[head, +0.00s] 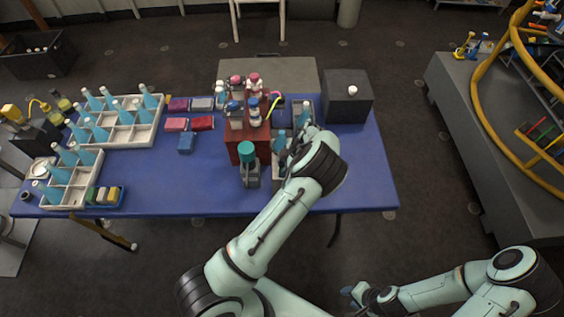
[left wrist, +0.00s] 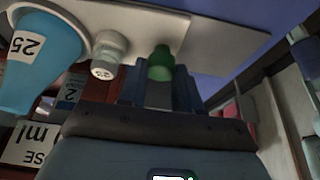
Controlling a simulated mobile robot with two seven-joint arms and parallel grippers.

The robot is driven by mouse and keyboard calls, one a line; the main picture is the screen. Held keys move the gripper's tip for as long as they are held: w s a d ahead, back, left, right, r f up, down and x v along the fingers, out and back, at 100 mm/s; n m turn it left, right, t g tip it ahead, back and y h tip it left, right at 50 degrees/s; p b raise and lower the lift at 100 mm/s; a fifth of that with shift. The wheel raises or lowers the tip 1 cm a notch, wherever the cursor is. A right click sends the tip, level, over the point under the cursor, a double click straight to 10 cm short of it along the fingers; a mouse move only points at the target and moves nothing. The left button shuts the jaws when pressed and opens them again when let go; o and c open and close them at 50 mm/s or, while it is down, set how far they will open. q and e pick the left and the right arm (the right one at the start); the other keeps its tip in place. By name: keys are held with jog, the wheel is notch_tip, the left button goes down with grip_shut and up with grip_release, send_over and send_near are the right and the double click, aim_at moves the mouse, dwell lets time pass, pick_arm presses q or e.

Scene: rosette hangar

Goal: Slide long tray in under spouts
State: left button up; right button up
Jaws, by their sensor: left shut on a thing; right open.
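The long tray (head: 279,184) is a pale, narrow tray with blue bottles in it, lying on the blue table just right of a red-brown stand (head: 244,141). The stand carries several upright bottles with pink, blue and white caps; I cannot make out its spouts. My left gripper (head: 288,151) is shut at the tray, and my arm hides its middle. In the left wrist view, the gripper's fingers (left wrist: 160,92) close around a pale piece with a green top, beside a pale tray surface. The exact contact is unclear. My right gripper (head: 350,292) is open and empty, off the table's front edge.
A dark box (head: 347,97) sits at the back right. White racks of blue bottles (head: 118,125) and small coloured boxes are at the left. The table's front right is clear.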

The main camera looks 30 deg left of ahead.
pick_arm(q)
jog(key=shift+w+a, duration=0.65)
jog(key=shift+w, duration=0.35)
jog(key=shift+w+a, duration=0.65)
jog(key=shift+w, duration=0.35)
jog(key=o, duration=0.8)
jog(key=shift+r, duration=0.15)
jog(key=shift+r, duration=3.35)
